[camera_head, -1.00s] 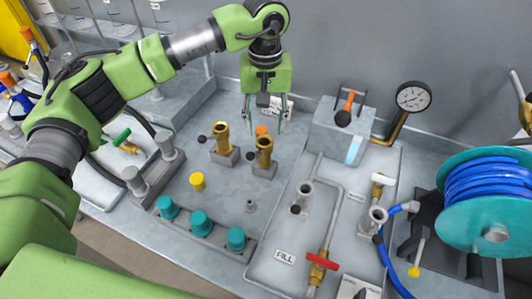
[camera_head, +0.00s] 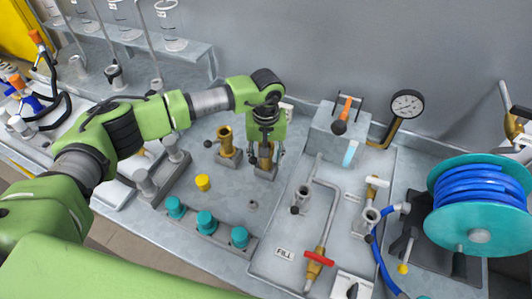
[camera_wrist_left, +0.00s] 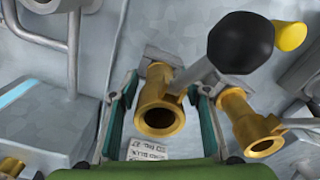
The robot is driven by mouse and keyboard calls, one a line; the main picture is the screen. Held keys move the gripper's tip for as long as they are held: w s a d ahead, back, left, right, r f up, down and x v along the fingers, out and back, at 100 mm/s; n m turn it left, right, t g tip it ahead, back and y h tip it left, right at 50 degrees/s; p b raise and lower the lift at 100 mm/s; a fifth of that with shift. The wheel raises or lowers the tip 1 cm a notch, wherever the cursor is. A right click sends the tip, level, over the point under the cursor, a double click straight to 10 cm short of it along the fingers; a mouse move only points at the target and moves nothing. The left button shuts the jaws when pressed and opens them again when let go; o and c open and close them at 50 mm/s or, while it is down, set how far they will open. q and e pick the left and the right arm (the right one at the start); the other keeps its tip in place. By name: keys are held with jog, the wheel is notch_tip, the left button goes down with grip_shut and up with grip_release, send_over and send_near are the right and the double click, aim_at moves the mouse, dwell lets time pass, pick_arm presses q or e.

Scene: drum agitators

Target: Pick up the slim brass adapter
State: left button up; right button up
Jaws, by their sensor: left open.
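Two brass adapters stand upright in grey holders on the bench; I cannot clearly tell which is the slim one. The right-hand brass adapter (camera_head: 265,151) is directly under my left gripper (camera_head: 266,157), partly hidden by it. The other brass adapter (camera_head: 226,139) stands just left of it, clear of the fingers. In the left wrist view, one brass adapter (camera_wrist_left: 159,104) lies between the open green-grey fingers (camera_wrist_left: 163,88), with a visible gap on each side. The other adapter (camera_wrist_left: 249,125) is outside the right finger. My right gripper is out of view.
A black ball knob (camera_wrist_left: 240,48) on a lever sticks up close beside the right finger. A yellow cap (camera_head: 203,182) and several teal caps (camera_head: 206,222) stand in front. A pipe tray, pressure gauge (camera_head: 407,105) and blue hose reel (camera_head: 479,207) lie to the right.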

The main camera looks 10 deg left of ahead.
pick_arm(q)
grip_shut()
jog(key=shift+r, duration=0.1)
jog(key=shift+w+r+b, duration=0.1)
jog(key=shift+r+b, duration=0.25)
jog(key=shift+b, duration=0.25)
notch_tip(320, 180, up, 2)
jog(key=shift+b, duration=0.9)
jog(key=s+d+r+b, duration=0.5)
jog(key=s+r, duration=0.5)
jog(key=s, duration=0.3)
jog(key=shift+d, duration=0.15)
